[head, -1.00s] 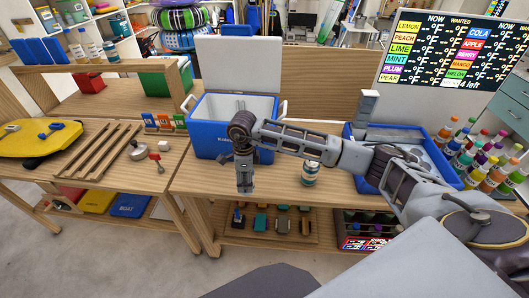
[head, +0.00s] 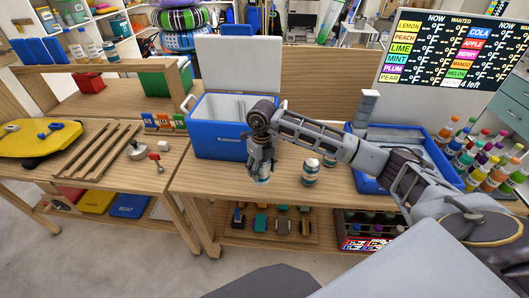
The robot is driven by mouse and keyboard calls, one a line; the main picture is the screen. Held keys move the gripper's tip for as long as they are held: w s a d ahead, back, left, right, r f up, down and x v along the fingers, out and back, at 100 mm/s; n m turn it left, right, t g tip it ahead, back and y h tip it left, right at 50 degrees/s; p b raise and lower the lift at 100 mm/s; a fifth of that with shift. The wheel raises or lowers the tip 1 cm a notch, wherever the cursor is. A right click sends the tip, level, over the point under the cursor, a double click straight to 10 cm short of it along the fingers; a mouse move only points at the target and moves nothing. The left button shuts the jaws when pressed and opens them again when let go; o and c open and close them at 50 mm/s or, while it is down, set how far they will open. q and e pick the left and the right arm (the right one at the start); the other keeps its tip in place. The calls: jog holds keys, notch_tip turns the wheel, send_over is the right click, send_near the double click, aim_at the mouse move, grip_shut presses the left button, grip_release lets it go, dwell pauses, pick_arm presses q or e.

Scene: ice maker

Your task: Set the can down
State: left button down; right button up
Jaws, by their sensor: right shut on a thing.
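My right gripper (head: 261,174) points down in front of the blue cooler, over the front part of the wooden table (head: 215,181). It is shut on a can (head: 263,181), whose pale blue lower end shows below the fingers. I cannot tell whether this can touches the table top. Another can (head: 310,173), teal and white, stands upright on the table to the right of the gripper, apart from it. My left gripper is out of view.
The open blue cooler (head: 215,142) stands just behind the gripper, its white lid (head: 240,62) raised. A blue tray (head: 368,179) is to the right, past my forearm, with several coloured bottles (head: 475,158) beyond. A small can-like item (head: 330,160) shows near my forearm.

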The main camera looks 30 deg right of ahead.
jog(key=d+r+m, duration=0.2)
jog(key=d+m, duration=0.6)
jog(key=m, duration=0.5)
jog(key=shift+d+b, duration=0.35)
jog(key=shift+d, duration=0.05)
jog(key=shift+f, duration=0.15)
notch_tip(320, 180, down, 6)
jog(key=p, duration=0.1)
dwell(0.3)
jog(key=shift+f, duration=0.15)
jog(key=shift+f, duration=1.75)
jog(key=shift+f, duration=0.1)
